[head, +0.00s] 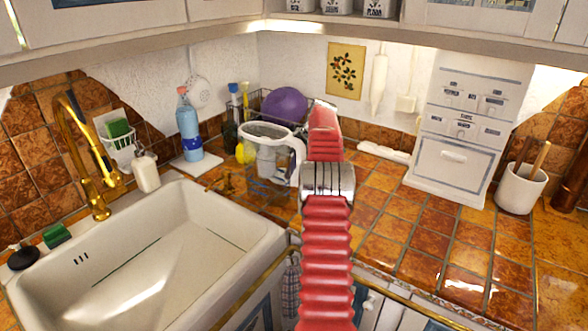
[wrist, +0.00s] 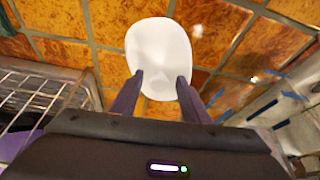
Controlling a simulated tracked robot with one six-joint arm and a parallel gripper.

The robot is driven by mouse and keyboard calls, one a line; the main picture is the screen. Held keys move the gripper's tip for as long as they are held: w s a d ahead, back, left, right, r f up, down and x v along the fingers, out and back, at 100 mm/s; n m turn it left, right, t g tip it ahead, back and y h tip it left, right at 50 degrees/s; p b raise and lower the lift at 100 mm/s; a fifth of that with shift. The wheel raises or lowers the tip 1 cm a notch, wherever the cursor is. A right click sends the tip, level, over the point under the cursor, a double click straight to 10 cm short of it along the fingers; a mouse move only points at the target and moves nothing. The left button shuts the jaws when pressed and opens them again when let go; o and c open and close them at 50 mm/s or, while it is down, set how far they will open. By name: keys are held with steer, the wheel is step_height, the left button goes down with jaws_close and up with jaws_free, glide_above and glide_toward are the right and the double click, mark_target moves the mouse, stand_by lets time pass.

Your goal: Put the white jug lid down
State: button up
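The white jug lid (wrist: 158,50) shows as a smooth oval in the wrist view, against the brown tiled counter. My gripper (wrist: 160,76) has its two dark fingers apart, with the tips overlapping the lid's lower left and lower right edges. Part of the lid shows between the fingers. I cannot tell whether the fingers press on it or whether it rests on the tiles. In the head view my red arm hides the lid and the gripper. The clear jug with a white rim (head: 269,146) stands on the counter just left of my arm.
The sink (head: 140,265) is at the left. A white drawer unit (head: 452,160) and a utensil pot (head: 520,188) stand at the right.

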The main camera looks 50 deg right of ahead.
steer(key=shift+r, duration=0.15)
steer(key=v, duration=1.2)
stand_by(0.7)
